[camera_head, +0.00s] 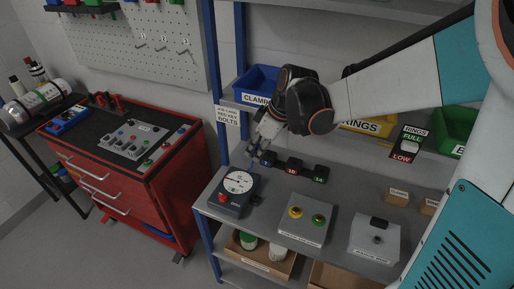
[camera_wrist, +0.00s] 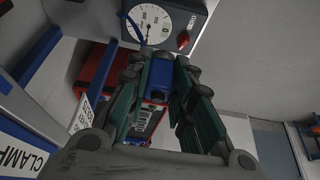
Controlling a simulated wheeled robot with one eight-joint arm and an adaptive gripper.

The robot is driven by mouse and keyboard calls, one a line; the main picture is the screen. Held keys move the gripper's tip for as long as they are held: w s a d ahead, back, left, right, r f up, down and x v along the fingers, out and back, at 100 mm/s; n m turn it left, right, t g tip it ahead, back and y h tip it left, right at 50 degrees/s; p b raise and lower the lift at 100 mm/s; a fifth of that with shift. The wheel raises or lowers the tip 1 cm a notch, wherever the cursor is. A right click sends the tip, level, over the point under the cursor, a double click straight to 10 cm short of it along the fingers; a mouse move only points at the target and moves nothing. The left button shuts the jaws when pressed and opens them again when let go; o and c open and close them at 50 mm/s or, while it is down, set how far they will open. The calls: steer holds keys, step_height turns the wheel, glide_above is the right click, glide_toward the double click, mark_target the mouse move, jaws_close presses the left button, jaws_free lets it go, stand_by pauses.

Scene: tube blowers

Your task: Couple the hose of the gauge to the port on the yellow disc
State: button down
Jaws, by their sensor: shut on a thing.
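The gauge (camera_head: 237,182), a dark box with a white round dial and a red knob, stands at the left end of the grey shelf top. Its dial also shows at the top of the wrist view (camera_wrist: 153,25). A thin blue hose (camera_wrist: 133,27) curves beside the dial. My gripper (camera_head: 254,150) is above and just behind the gauge. In the wrist view its fingers (camera_wrist: 160,60) are shut on a blue hose end (camera_wrist: 160,80). The yellow disc (camera_head: 295,211) is on a grey panel box (camera_head: 302,233) right of the gauge, beside a green disc (camera_head: 318,219).
Several small dark numbered blocks (camera_head: 293,167) stand behind the panel box. A grey box with a black top part (camera_head: 375,238) is farther right. Blue (camera_head: 262,82) and yellow bins (camera_head: 366,125) are at the back. A blue shelf post (camera_head: 212,80) rises at left, near a red cart (camera_head: 120,190).

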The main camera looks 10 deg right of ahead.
steer(key=shift+r, duration=0.1)
steer(key=shift+r+p, duration=2.05)
steer(key=shift+r, duration=0.6)
